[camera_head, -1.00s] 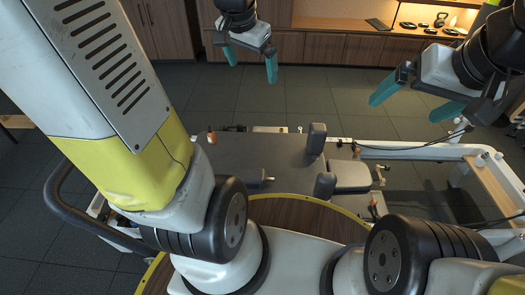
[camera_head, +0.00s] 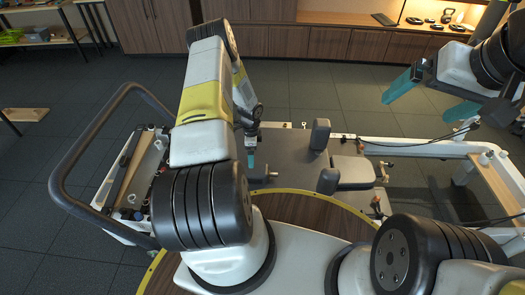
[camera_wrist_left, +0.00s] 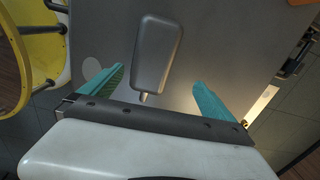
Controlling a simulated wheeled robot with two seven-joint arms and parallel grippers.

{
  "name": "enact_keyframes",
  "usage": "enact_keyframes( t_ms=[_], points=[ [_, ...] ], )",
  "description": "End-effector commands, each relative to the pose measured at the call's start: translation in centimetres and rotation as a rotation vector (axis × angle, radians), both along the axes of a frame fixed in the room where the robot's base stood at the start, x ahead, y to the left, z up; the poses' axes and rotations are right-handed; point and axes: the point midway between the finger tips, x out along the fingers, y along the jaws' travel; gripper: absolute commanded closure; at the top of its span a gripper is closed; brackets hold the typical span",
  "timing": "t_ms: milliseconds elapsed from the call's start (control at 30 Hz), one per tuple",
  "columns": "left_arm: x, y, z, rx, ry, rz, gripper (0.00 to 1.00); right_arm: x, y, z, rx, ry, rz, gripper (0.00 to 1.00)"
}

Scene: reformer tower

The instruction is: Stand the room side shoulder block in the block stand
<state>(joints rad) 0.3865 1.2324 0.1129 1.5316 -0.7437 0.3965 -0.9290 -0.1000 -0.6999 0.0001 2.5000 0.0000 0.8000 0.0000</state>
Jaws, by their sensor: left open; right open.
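A dark grey padded block (camera_wrist_left: 155,55) with a short peg lies flat on the grey carriage (camera_wrist_left: 225,45). In the head view the block (camera_head: 262,175) shows partly beside my left arm. My left gripper (camera_wrist_left: 158,80) points down above the carriage, open and empty, its teal fingers either side of the block's peg end, apart from it. I cannot tell which one is the room side block, nor pick out the block stand. My right gripper (camera_head: 416,108) is open and empty.
A round wooden table (camera_head: 300,208) with a yellow rim is in front of me. A grey headrest (camera_head: 352,172) lies right of the upright blocks. The reformer's white frame (camera_head: 425,150) runs right, and a black curved rail (camera_head: 75,150) stands left. Cabinets line the back.

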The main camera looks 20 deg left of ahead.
Motion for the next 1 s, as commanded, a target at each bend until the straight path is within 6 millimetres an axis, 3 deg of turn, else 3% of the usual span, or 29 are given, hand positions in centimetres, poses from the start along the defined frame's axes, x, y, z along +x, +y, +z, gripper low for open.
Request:
enact_keyframes(
  t_ms=[33, 100, 700, 1000],
  points=[
    [-0.6, -0.1, -1.6, -0.007, 0.010, -0.017, 0.00, 0.0, 0.0, 0.0, 0.000, 0.000, 0.000, 0.00],
    [-1.0, -0.3, -3.0, -0.012, 0.015, -0.037, 0.00, 0.0, 0.0, 0.0, 0.000, 0.000, 0.000, 0.00],
    [-1.3, -0.2, -10.7, -0.017, 0.020, -0.051, 0.00, 0.0, 0.0, 0.0, 0.000, 0.000, 0.000, 0.00],
    [-1.2, -0.1, -11.6, -0.015, 0.020, -0.051, 0.00, 0.0, 0.0, 0.0, 0.000, 0.000, 0.000, 0.00]
  ],
)
